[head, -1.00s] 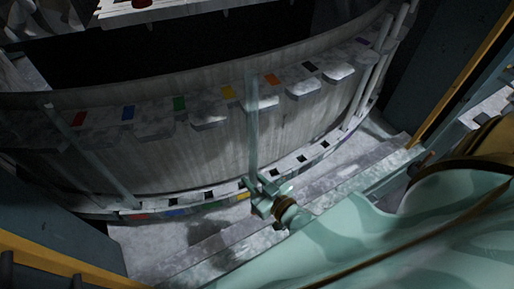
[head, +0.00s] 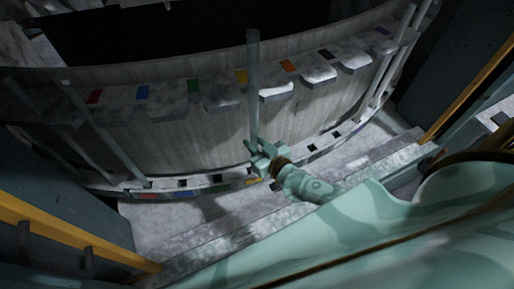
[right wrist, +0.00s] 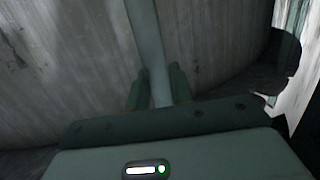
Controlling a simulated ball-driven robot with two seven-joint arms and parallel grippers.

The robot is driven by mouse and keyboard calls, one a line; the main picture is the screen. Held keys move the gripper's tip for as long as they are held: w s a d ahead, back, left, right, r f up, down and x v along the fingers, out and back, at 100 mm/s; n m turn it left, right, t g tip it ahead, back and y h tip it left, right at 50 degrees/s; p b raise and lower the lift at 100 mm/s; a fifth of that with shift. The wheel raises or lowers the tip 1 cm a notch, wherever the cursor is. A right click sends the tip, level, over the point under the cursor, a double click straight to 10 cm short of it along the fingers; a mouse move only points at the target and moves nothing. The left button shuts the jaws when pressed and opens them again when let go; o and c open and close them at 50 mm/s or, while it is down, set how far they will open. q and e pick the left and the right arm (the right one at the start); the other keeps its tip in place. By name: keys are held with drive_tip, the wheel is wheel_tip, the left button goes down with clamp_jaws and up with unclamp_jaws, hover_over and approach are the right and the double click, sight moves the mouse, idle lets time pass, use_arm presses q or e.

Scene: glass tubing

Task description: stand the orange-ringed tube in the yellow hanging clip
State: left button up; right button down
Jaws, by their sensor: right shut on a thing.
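A long, pale clear tube (head: 253,85) stands nearly upright in the jaws of my right gripper (head: 256,148), which is shut on its lower part. The right wrist view also shows the tube (right wrist: 149,45) between the two fingers (right wrist: 160,92). No orange ring can be made out on it. The yellow tag (head: 241,76) marks a place on the upper row of grey clips along the curved wall. The tube's upper part overlaps the wall just right of this tag, and its top rises above the row. I cannot tell the gap in depth. My left gripper is not in view.
Other tubes stand at the left (head: 105,135) and right (head: 393,58) of the curved wall. Clips with red, blue, green, orange, black and purple tags flank the yellow one. A lower rim (head: 205,190) carries matching colour marks. Yellow rails (head: 80,236) edge the sides.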

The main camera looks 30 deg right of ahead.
drive_tip(key=w+f+b, duration=0.4)
drive_tip(key=f+b, duration=0.2)
drive_tip(key=shift+w+d+f, duration=0.15)
drive_tip(key=shift+d+f, duration=0.2)
drive_tip(key=shift+d, duration=0.05)
idle(0.5)
idle(0.4)
drive_tip(key=c, duration=1.1)
unclamp_jaws()
drive_tip(key=shift+c, duration=0.2)
drive_tip(key=p+v, duration=0.2)
drive_tip(key=v, duration=1.4)
